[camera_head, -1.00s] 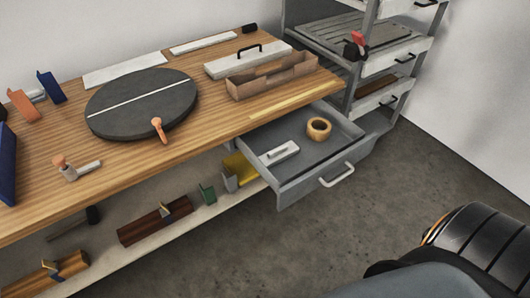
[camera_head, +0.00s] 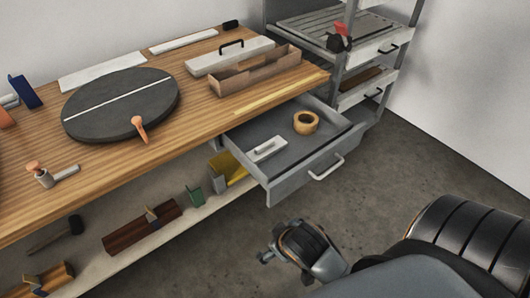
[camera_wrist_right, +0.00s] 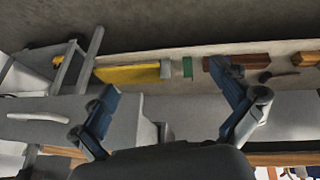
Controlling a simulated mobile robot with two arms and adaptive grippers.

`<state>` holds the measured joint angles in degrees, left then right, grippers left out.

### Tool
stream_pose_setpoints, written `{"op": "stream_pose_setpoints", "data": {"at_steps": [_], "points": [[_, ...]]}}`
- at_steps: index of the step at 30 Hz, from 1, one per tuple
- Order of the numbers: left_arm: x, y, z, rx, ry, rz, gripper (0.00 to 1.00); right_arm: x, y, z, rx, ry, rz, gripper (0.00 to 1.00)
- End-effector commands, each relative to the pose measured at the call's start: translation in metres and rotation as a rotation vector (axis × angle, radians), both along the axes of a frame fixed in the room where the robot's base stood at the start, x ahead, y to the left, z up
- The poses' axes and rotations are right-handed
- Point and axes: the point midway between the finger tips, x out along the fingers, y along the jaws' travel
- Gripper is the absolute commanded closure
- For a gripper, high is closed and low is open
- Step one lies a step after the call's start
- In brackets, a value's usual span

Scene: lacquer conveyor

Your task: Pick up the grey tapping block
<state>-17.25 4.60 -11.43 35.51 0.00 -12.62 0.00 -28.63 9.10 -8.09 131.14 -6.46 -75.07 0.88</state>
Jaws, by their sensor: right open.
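A light grey block (camera_head: 265,149) with a raised bar on top lies in the open drawer. A smaller grey piece (camera_head: 216,178) stands against a yellow block on the lower shelf; I cannot tell for sure which of the two is the tapping block. My right gripper (camera_head: 266,256) is in front of and below the drawer, apart from both. In the right wrist view it is open and empty (camera_wrist_right: 162,76), its two blue-dark fingers spread, with the yellow block (camera_wrist_right: 130,74) and shelf beyond them. My left gripper is not in view.
The open drawer (camera_head: 290,179) juts out over the floor and also holds a tan tape roll (camera_head: 306,123). The wooden bench (camera_head: 195,112) carries a dark round turntable (camera_head: 121,103) and an open box. A brown block (camera_head: 140,227) lies on the lower shelf. The floor (camera_head: 385,165) right of the drawer is clear.

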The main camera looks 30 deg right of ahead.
Motion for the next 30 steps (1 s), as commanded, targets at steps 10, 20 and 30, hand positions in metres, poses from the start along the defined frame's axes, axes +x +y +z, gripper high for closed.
{"op": "stream_pose_setpoints", "data": {"at_steps": [10, 20, 30], "points": [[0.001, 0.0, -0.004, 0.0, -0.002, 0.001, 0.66, 0.15, -0.036, 0.169, -0.403, -0.756, 0.177, 0.0], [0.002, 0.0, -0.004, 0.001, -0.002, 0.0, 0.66, 0.207, 0.054, 0.31, -0.92, -1.43, 0.835, 0.0], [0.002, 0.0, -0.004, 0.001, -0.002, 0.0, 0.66, 0.215, 0.088, 0.234, -1.374, -1.292, 1.972, 0.0]]}}
